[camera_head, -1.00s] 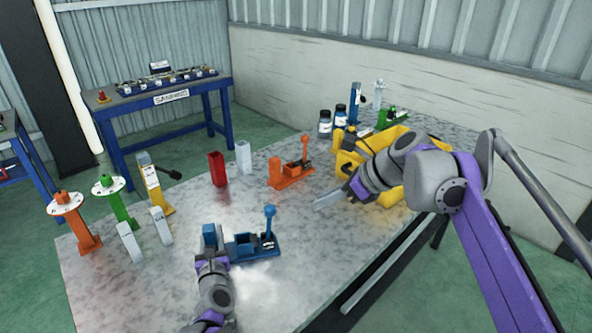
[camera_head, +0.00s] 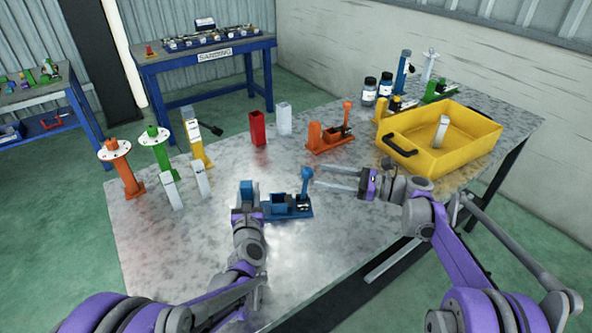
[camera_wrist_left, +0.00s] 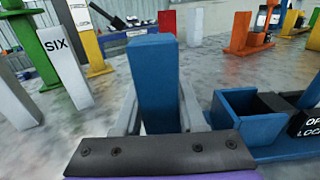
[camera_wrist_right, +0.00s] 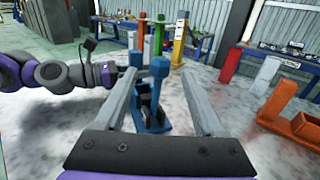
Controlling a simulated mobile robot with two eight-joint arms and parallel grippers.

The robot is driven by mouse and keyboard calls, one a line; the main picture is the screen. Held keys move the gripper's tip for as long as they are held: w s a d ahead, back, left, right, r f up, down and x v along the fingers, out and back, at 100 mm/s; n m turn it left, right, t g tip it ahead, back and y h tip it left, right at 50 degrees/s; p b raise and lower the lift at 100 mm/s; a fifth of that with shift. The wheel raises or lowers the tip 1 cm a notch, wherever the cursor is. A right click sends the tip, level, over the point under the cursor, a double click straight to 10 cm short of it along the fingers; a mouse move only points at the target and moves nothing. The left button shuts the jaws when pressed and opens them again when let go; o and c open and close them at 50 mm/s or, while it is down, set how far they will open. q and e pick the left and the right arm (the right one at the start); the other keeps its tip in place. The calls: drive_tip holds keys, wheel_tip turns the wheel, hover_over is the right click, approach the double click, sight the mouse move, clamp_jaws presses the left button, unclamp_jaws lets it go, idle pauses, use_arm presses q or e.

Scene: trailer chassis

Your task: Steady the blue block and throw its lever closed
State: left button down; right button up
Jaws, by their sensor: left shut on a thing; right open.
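The blue block (camera_head: 285,207) sits on the metal table, with an upright post at its left end and a lever with a round blue knob (camera_head: 307,173) standing up at its right end. My left gripper (camera_wrist_left: 158,115) is shut on the blue post (camera_wrist_left: 155,75), one finger on each side. My right gripper (camera_head: 335,181) is open and empty, its fingers pointing at the lever from the right. In the right wrist view the knob (camera_wrist_right: 159,66) shows between the open fingers, apart from them. A dark label on the block (camera_wrist_left: 305,122) is partly cut off.
An orange lever block (camera_head: 328,140) stands behind. A yellow bin (camera_head: 470,150) with a pale block inside is at the right. Red and white blocks (camera_head: 258,128) stand at the back. Orange, green and yellow stands (camera_head: 121,170) and two pale numbered blocks are at the left.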

sight(305, 186)
drive_tip(key=x, duration=0.8)
drive_tip(key=shift+a, duration=0.35)
clamp_jaws()
idle(1.0)
